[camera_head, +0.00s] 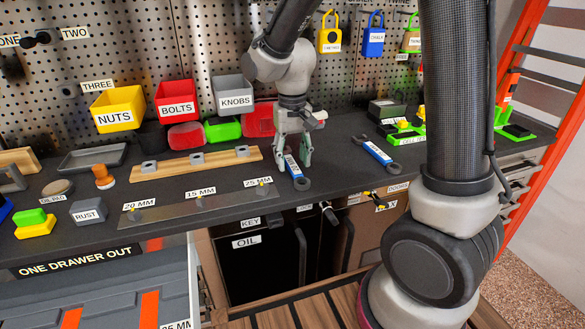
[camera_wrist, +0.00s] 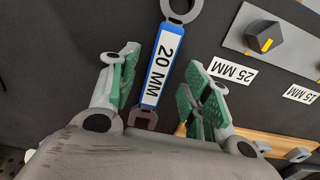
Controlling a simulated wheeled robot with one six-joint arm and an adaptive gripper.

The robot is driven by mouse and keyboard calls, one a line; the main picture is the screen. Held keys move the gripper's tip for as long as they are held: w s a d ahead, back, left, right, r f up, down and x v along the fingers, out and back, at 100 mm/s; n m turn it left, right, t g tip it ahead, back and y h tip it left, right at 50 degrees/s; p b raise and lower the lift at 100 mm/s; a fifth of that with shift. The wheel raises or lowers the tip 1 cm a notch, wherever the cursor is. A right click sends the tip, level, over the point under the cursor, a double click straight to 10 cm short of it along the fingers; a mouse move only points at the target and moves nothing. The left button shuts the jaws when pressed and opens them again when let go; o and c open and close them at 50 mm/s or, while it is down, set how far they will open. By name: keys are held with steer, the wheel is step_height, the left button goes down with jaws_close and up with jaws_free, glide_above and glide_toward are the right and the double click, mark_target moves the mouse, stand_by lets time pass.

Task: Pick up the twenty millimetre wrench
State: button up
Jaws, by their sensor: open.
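The twenty millimetre wrench (camera_wrist: 160,70) lies on the dark worktop, with a blue and white handle marked 20 MM and grey ends. It lies between the two green-padded fingers of my open gripper (camera_wrist: 160,90) in the wrist view, with a gap on both sides. Its lower open end is close to the gripper body. In the head view the wrench (camera_head: 293,168) shows under my gripper (camera_head: 296,160), its ring end toward the front edge. A second blue-handled wrench (camera_head: 376,153) lies to the right; its label is unreadable.
A metal strip (camera_head: 200,205) labelled 20 MM, 15 MM and 25 MM lies left of the wrench. A wooden rail (camera_head: 195,164) with grey blocks is behind it. Bins for nuts (camera_head: 119,109), bolts (camera_head: 176,100) and knobs (camera_head: 234,92) hang at the back. The worktop's front edge is near.

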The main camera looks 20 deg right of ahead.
steer(key=shift+f, duration=0.8)
jaws_close()
steer(key=shift+r, duration=0.1)
